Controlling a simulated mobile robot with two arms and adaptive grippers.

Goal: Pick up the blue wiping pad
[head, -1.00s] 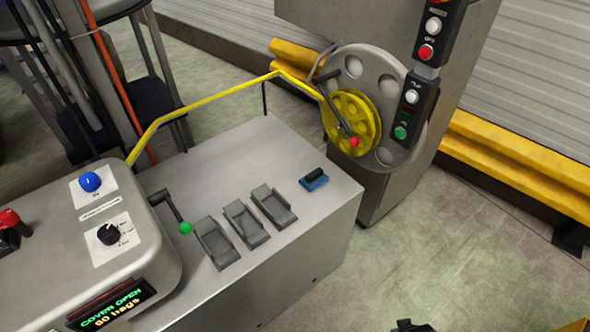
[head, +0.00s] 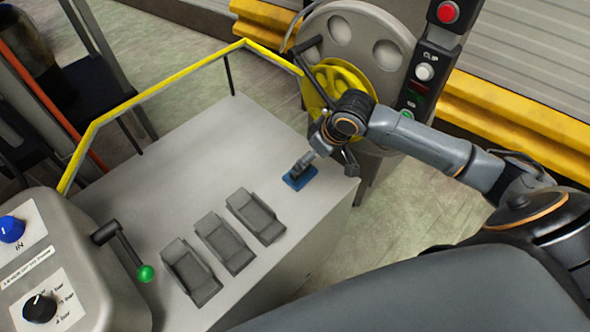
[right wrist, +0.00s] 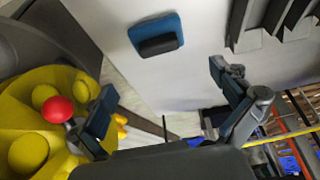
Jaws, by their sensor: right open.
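The blue wiping pad (head: 301,181) lies on the grey machine top near its right edge. In the right wrist view the pad (right wrist: 171,27) shows its blue base and black grip, flat on the surface. My right gripper (head: 328,161) is above and beside the pad, and one finger partly covers it in the head view. In the right wrist view its two fingers (right wrist: 165,97) are wide apart with nothing between them; the pad appears beyond their tips. Whether a finger touches the pad cannot be told. My left gripper is not in view.
Several grey pedals (head: 225,243) stand left of the pad. A yellow handwheel (head: 335,82) is close behind my right gripper; its red knob (right wrist: 57,109) shows near one finger. A yellow rail (head: 150,90) runs along the back. A green-knobbed lever (head: 145,273) is at the left.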

